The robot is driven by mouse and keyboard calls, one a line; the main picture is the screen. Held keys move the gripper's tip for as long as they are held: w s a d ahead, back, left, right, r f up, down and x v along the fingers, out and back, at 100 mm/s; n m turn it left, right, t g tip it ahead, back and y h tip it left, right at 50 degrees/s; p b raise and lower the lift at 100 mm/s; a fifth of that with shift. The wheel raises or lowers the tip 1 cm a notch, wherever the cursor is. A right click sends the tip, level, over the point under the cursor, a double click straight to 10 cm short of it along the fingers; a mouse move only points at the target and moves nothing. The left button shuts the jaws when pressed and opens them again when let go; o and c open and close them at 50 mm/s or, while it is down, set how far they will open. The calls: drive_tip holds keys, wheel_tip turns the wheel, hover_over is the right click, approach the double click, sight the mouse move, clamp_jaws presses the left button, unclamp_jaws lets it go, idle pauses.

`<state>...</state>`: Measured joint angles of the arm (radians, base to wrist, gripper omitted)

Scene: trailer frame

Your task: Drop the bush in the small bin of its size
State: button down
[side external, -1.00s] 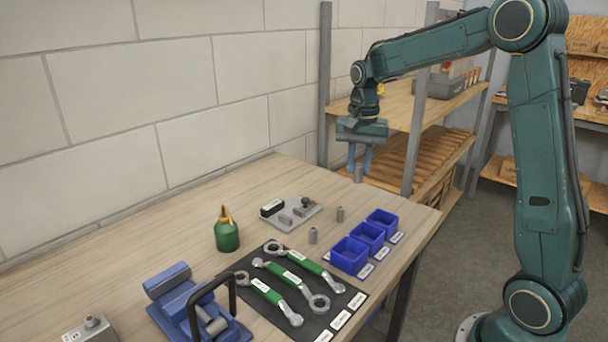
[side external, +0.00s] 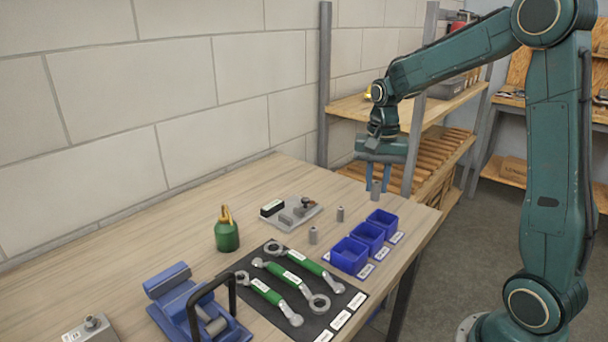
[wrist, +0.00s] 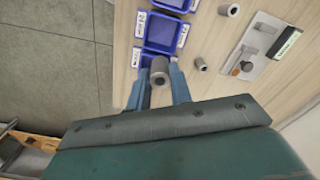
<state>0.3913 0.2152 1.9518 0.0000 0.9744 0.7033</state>
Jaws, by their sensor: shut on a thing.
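My gripper (side external: 378,182) is shut on a grey cylindrical bush (side external: 376,190), held upright in the air behind the farthest bin. In the wrist view, the bush (wrist: 160,70) is between the fingers and partly covers a bin. Three small blue bins stand in a row: the near one (side external: 348,258), the middle one (side external: 367,236) and the far one (side external: 382,222), closest to my gripper. White labels lie beside them, too small to read surely. Two other grey bushes, a larger one (side external: 313,235) and a smaller one (side external: 340,214), stand on the table, left of the bins.
A grey plate with small parts (side external: 291,213) lies left of the bushes. Green-handled wrenches (side external: 290,283) lie on a dark mat in front. A green pot (side external: 227,236) and blue vise (side external: 190,305) stand left. A wooden shelf (side external: 400,108) rises behind my gripper.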

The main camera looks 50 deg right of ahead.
sight(375, 199)
drive_tip(key=shift+f, duration=2.35)
drive_tip(key=c, duration=1.2)
unclamp_jaws()
drive_tip(key=shift+o, duration=0.2)
wheel_tip(375, 199, up, 14)
drive_tip(key=shift+f, duration=0.15)
drive_tip(key=shift+a, duration=0.1)
